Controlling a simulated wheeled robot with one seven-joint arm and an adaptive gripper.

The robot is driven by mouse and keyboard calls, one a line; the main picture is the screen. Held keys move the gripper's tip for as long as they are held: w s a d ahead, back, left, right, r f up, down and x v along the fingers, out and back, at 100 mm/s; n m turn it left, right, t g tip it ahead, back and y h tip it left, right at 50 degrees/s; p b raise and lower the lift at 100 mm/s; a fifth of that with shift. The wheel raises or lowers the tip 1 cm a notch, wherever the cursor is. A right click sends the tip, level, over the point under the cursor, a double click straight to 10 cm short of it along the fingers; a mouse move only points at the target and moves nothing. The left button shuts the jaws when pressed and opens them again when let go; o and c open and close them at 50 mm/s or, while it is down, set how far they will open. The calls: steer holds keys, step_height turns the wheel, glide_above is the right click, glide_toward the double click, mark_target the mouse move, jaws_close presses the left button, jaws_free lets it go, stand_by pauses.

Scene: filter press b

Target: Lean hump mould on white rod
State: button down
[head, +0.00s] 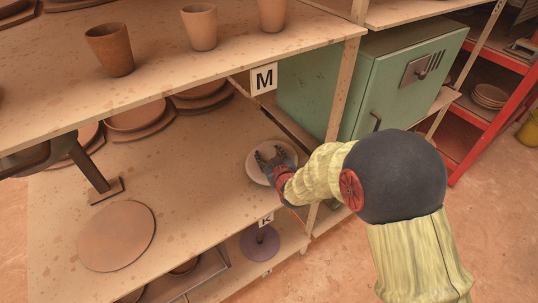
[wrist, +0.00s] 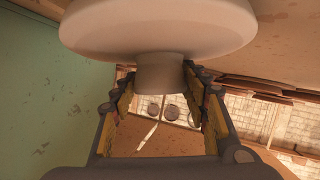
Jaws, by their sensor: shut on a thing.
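The hump mould (head: 255,170) is a pale, wide round dome with a short stem. In the head view it shows as a pale disc at the right end of the middle shelf, partly covered by my gripper (head: 271,158). In the wrist view the mould (wrist: 160,30) fills the top, its stem between the fingers of my gripper (wrist: 160,84). My gripper is shut on the stem. I cannot tell whether the mould touches the shelf. A thin white stick (wrist: 149,134) shows small beyond the fingers; I cannot tell whether it is the white rod.
A flat brown disc (head: 116,236) lies on the middle shelf (head: 185,190), with bare board between it and my gripper. Clay cups (head: 110,50) stand on the shelf above. A wooden post (head: 347,90) and green cabinet (head: 375,85) stand close right. A purple piece (head: 259,246) sits below.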

steer(key=shift+s+f+b, duration=0.1)
steer(key=shift+f+b, duration=0.35)
steer(key=shift+b, duration=0.05)
stand_by(0.8)
steer(key=c, duration=1)
jaws_free()
steer(key=shift+o, duration=0.6)
steer(key=shift+f, duration=0.15)
steer(key=v, duration=1.2)
steer(key=shift+r, duration=0.2)
